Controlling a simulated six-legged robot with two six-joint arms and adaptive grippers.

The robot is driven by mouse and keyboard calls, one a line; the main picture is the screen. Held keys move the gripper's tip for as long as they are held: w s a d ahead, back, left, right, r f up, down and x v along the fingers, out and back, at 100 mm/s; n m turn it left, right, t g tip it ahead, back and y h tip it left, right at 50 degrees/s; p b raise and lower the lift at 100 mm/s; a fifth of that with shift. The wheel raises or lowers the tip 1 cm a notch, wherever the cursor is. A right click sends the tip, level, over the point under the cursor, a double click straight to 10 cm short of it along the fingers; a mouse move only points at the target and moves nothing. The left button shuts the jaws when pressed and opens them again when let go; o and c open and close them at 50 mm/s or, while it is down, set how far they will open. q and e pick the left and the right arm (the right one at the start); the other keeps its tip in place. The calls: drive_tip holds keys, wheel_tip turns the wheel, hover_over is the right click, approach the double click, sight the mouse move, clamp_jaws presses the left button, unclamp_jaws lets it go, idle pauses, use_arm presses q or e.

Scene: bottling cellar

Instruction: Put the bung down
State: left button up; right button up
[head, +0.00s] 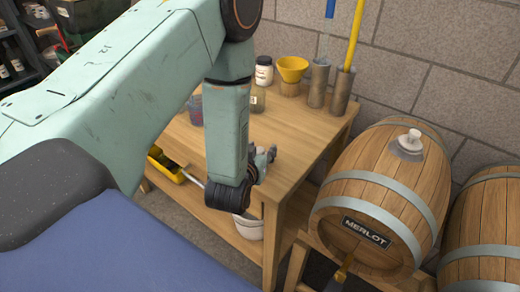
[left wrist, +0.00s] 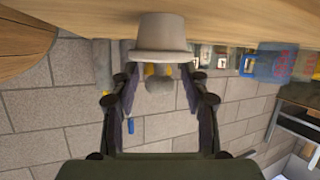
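The grey bung (left wrist: 162,38) shows in the left wrist view, where the picture is upside down. It appears to stand upright on the wooden table (head: 296,135), its narrow end against the top and its knob towards my fingers. My left gripper (left wrist: 160,78) is open, one finger on each side of the knob, with gaps between. In the head view my left gripper (head: 264,160) is low over the table's front part, and the bung there is hard to tell from the fingers. My right gripper is not in view.
A yellow funnel (head: 292,68), a white jar (head: 264,70) and a blue cup (head: 195,110) stand on the table. A Merlot barrel (head: 390,190) with another grey stopper (head: 408,145) on it stands to the right. A white bucket (head: 248,226) is under the table.

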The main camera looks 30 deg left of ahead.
use_arm(q)
drive_tip(key=shift+s+d+r, duration=0.1)
drive_tip(key=shift+r, duration=0.1)
drive_tip(key=shift+r, duration=0.25)
drive_tip(key=p+v, duration=0.2)
drive_tip(key=v, duration=0.9)
drive_tip(key=shift+s+p, duration=0.4)
drive_tip(key=shift+s, duration=0.05)
drive_tip(key=s+d+f+m+g+h, duration=0.1)
drive_tip(key=s+d+f+g+h, duration=0.1)
drive_tip(key=s+f+g, duration=0.75)
drive_tip(key=s+d+f+m+g+h, duration=0.2)
drive_tip(key=s+d+f+g, duration=0.1)
drive_tip(key=s+f, duration=0.5)
drive_tip(key=s, duration=0.3)
drive_tip(key=shift+s+m+g, duration=0.3)
drive_tip(key=shift+g, duration=0.05)
